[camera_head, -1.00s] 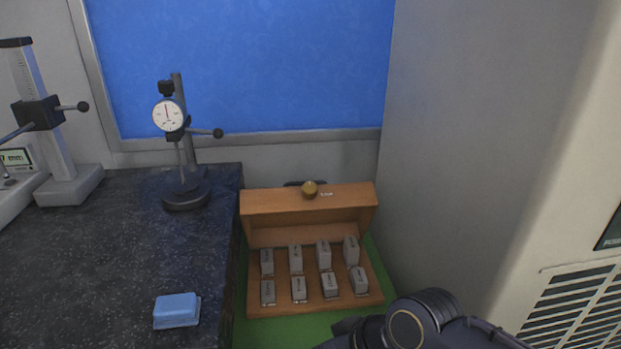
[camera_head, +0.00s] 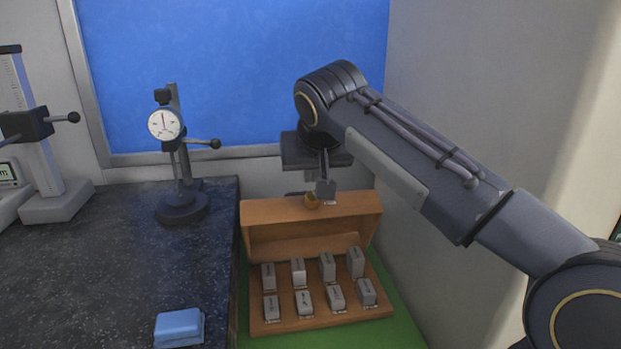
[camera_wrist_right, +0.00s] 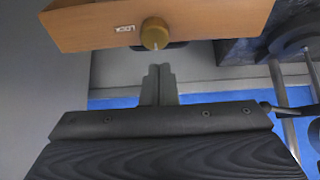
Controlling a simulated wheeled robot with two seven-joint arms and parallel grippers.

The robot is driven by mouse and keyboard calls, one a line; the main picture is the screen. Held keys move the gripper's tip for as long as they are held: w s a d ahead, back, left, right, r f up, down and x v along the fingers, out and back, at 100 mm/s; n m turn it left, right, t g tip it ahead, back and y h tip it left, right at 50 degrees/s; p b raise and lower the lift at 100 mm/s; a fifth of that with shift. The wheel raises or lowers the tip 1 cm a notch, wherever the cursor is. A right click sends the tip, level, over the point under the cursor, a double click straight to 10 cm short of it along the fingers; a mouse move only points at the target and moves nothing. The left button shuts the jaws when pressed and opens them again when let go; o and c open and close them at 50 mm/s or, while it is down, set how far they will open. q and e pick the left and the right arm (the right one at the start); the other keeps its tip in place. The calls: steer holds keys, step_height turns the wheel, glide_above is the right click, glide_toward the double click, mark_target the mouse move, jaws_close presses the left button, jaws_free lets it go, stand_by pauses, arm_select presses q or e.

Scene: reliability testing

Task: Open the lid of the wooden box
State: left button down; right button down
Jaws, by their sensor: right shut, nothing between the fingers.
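The wooden box (camera_head: 256,328) sits on a green surface with its lid (camera_head: 275,212) raised at the back. Several grey metal blocks stand in two rows inside. A round brass knob (camera_head: 312,200) is on the lid; in the right wrist view the knob (camera_wrist_right: 154,34) is at the top centre. My right gripper (camera_head: 326,190) hangs over the lid's upper edge, right by the knob. My left gripper is out of view.
A dark stone table (camera_head: 90,270) at left carries a dial gauge stand (camera_head: 181,205), a height gauge (camera_head: 55,200) and a blue block (camera_head: 179,327). A grey wall (camera_head: 480,100) stands close on the right, a blue board (camera_head: 230,70) behind.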

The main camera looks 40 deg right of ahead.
steer(key=x, duration=0.7)
steer(key=shift+w+d+f, duration=0.1)
steer(key=shift+w+f, duration=0.15)
steer(key=shift+f, duration=0.05)
steer(key=w+d+f+g+y+p, duration=0.1)
steer(key=w+d+g+p, duration=0.1)
steer(key=w+p, duration=0.4)
steer(key=d+p, duration=0.1)
steer(key=p, duration=0.2)
steer(key=shift+d+f, duration=0.15)
